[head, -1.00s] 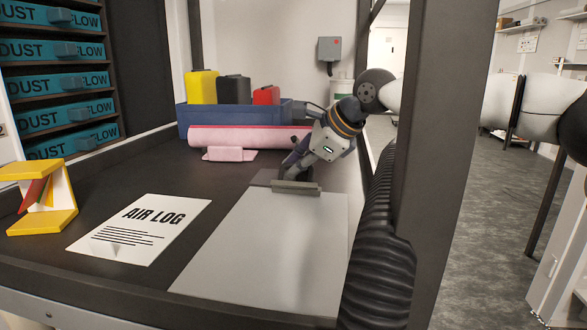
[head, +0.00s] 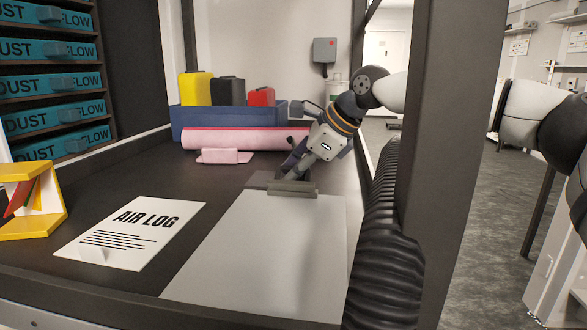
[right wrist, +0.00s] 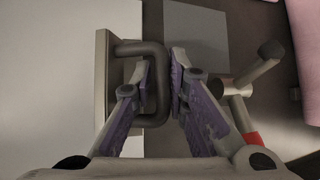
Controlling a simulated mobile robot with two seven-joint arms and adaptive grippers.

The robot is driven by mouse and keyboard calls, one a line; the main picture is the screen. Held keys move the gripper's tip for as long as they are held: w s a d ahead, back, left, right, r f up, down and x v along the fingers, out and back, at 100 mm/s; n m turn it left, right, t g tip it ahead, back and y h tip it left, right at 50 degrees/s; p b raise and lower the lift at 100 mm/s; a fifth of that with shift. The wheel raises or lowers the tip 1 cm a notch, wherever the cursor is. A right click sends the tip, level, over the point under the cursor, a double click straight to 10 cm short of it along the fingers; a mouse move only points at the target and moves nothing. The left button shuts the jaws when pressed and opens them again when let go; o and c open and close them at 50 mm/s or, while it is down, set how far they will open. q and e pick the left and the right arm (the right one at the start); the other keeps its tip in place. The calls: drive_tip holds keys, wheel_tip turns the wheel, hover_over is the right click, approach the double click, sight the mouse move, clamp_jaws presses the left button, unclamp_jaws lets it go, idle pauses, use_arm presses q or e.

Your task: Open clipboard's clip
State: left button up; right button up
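The clipboard (head: 262,250) lies flat on the dark bench with a pale sheet-like face. Its grey clip (head: 292,188) sits across the far edge. My right gripper (head: 297,170) reaches down onto the clip from behind. In the right wrist view the clip's dark looped handle (right wrist: 160,85) rises between the purple-padded fingers of my right gripper (right wrist: 162,80). One finger is inside the loop and the other outside it, both close against the bar. The clip's plate (right wrist: 103,80) is at the left of the loop. Whether the jaw is lifted cannot be told. My left gripper is not in view.
A white AIR LOG sheet (head: 130,235) lies left of the clipboard. A yellow stand (head: 35,200) is at the far left. A pink roll (head: 240,139) and a blue bin (head: 225,118) with canisters stand behind. A dark post (head: 455,130) and ribbed hose (head: 385,260) border the right.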

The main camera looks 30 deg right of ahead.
drive_tip(key=shift+o, duration=0.6)
drive_tip(key=shift+r, duration=0.1)
drive_tip(key=shift+w, duration=0.1)
drive_tip(key=shift+d+r, duration=0.1)
drive_tip(key=shift+r, duration=0.1)
drive_tip(key=v, duration=1.1)
drive_tip(key=shift+s+r, duration=0.15)
drive_tip(key=shift+s, duration=0.2)
drive_tip(key=shift+d, duration=0.1)
